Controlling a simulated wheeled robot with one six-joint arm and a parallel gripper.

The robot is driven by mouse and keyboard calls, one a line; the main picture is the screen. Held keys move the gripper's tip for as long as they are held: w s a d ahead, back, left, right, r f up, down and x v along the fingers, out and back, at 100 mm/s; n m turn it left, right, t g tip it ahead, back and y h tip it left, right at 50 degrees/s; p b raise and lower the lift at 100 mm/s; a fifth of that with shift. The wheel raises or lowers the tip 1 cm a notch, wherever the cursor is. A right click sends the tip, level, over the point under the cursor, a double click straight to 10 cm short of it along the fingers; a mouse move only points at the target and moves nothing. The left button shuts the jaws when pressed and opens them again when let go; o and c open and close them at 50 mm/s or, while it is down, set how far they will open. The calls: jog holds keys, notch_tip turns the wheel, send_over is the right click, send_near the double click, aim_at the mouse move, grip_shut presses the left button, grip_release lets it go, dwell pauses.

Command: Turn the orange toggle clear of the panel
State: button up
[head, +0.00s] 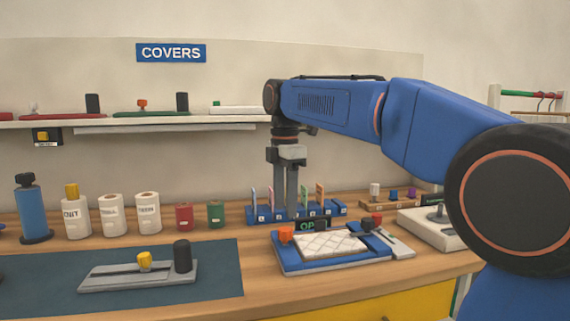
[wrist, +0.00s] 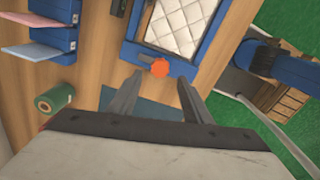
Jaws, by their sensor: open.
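The orange toggle (head: 286,233) sits at the left back corner of a blue frame (head: 290,265). A white quilted panel (head: 330,244) lies in that frame. In the wrist view the toggle (wrist: 160,68) is at the frame's near edge, close to the panel's (wrist: 176,24) lower edge; whether it overlaps the panel is unclear. My gripper (head: 286,212) points down, open and empty, above the toggle's area. In the wrist view the toggle appears between and slightly beyond my fingertips (wrist: 160,79), with no contact visible.
A dark sign with green letters (head: 308,225) stands behind the frame. A blue rack with upright cards (head: 265,215) is at the back. A black and red piece (head: 369,226) is at the frame's right. A grey slider fixture (head: 115,277) lies on the dark mat at left.

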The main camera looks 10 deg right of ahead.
aim_at(285, 229)
notch_tip(285, 229, up, 11)
dwell(0.3)
jog(key=shift+f, duration=0.15)
jog(key=s+d+f+m+t, duration=0.1)
jog(key=s+d+f+m, duration=0.4)
jog(key=f, duration=0.7)
jog(key=s+d+f+m+t, duration=0.2)
jog(key=s+d+f+m, duration=0.2)
jog(key=s+f+m, duration=0.5)
jog(key=s+d+f+m+t, duration=0.1)
jog(key=s+d+f+m, duration=0.4)
jog(key=s+f, duration=1)
jog(key=shift+s+d+m+t, duration=0.15)
jog(key=shift+d+m+t, duration=0.2)
jog(key=shift+m, duration=0.55)
